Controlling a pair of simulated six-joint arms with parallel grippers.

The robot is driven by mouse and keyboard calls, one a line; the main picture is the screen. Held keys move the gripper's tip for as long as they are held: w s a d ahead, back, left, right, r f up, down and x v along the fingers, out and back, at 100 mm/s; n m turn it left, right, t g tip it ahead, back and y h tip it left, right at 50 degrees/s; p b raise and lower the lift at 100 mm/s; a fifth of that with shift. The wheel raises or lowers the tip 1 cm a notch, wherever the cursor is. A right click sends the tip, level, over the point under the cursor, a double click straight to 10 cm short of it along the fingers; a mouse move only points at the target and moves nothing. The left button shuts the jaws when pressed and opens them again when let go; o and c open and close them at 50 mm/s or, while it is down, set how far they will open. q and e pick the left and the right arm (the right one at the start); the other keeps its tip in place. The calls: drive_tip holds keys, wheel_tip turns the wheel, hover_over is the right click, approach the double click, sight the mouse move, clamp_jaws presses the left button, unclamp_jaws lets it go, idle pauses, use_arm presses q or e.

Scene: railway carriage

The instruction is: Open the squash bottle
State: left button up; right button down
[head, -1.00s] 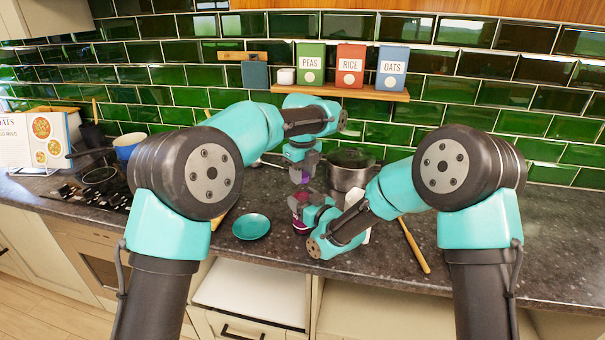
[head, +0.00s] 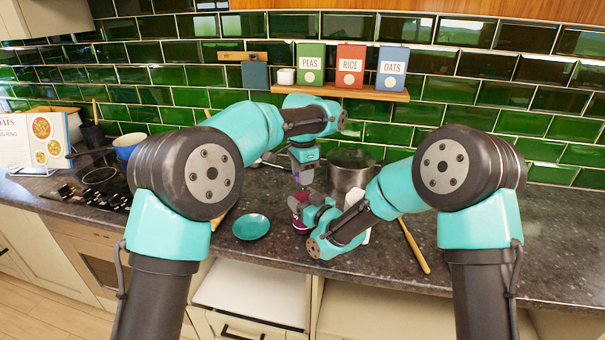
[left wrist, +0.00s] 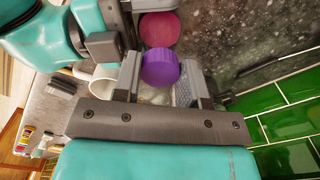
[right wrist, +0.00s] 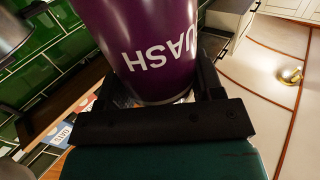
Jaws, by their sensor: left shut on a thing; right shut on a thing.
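The squash bottle (head: 300,226) is dark purple and stands upright on the worktop, partly hidden by my right gripper (head: 305,206). In the right wrist view the bottle (right wrist: 148,45) fills the space between the jaws, with white lettering on it. My right gripper is shut on the bottle. My left gripper (head: 303,174) is above it. In the left wrist view a purple cap (left wrist: 160,70) sits between the left jaws, which are shut on it. The bottle's magenta round top (left wrist: 160,29) shows beyond the cap, which looks apart from it.
A teal saucer (head: 251,227) lies left of the bottle. A metal pot (head: 349,173) stands close behind on the right. A wooden utensil (head: 415,247) lies to the right. A white mug (left wrist: 103,78) shows in the left wrist view. The worktop at far right is clear.

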use_arm(q)
drive_tip(key=n, duration=1.9)
drive_tip(key=shift+r, duration=0.1)
drive_tip(key=shift+r, duration=0.65)
drive_tip(key=shift+r, duration=0.35)
drive_tip(key=shift+r, duration=0.1)
